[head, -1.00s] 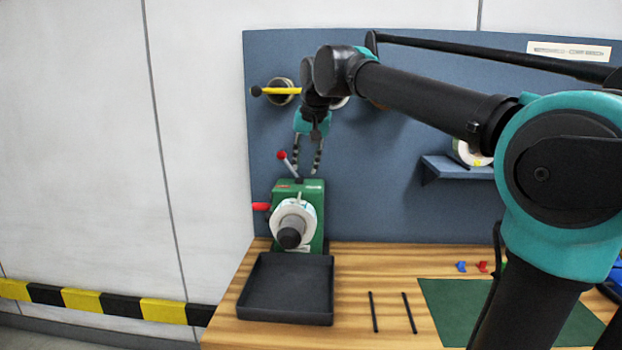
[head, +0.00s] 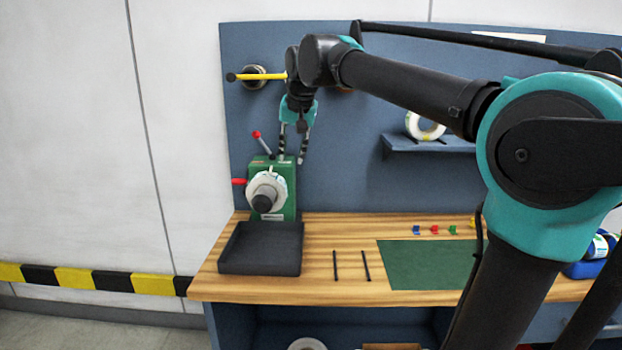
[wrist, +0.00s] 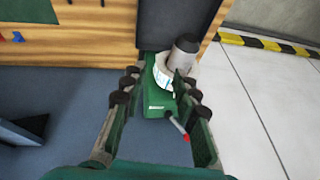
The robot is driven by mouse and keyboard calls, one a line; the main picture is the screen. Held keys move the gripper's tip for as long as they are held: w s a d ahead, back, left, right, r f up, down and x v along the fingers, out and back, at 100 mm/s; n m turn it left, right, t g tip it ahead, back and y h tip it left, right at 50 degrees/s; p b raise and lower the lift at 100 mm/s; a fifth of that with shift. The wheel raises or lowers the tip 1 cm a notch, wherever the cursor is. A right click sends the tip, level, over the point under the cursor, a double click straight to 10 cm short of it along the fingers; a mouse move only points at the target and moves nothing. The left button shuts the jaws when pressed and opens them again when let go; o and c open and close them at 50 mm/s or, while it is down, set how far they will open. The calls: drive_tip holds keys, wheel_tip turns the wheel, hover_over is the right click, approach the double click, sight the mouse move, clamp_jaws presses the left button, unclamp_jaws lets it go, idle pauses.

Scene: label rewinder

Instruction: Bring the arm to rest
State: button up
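My gripper (head: 293,158) hangs fingers-down just above the green label rewinder (head: 284,180) at the left of the bench. Its two fingers are apart with nothing between them. In the wrist view the open fingers of my gripper (wrist: 152,105) frame the rewinder (wrist: 157,108) from above. The rewinder carries a white label roll (head: 267,188) with a dark hub in front. A lever with a red knob (head: 257,135) stands up at its top, and a red handle (head: 239,181) sticks out at its left.
A black tray (head: 260,270) sits in front of the rewinder. Two black rods (head: 351,266) and a green mat (head: 428,282) lie to its right. A yellow bar (head: 262,76) sticks out from the blue back panel. A shelf (head: 430,148) holds a white roll (head: 425,128). Small coloured clips (head: 435,229) lie behind the mat.

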drive_tip(key=s+d+f+h, duration=0.1)
drive_tip(key=s+d+f, duration=0.2)
drive_tip(key=d+f, duration=0.7)
drive_tip(key=s+d+f, duration=0.3)
drive_tip(key=d+f, duration=0.2)
drive_tip(key=f, duration=0.9)
drive_tip(key=s+d+f, duration=0.4)
drive_tip(key=s+f, duration=0.4)
drive_tip(key=s+d+f, duration=0.5)
drive_tip(key=s+f, duration=0.3)
drive_tip(key=shift+n+h, duration=0.4)
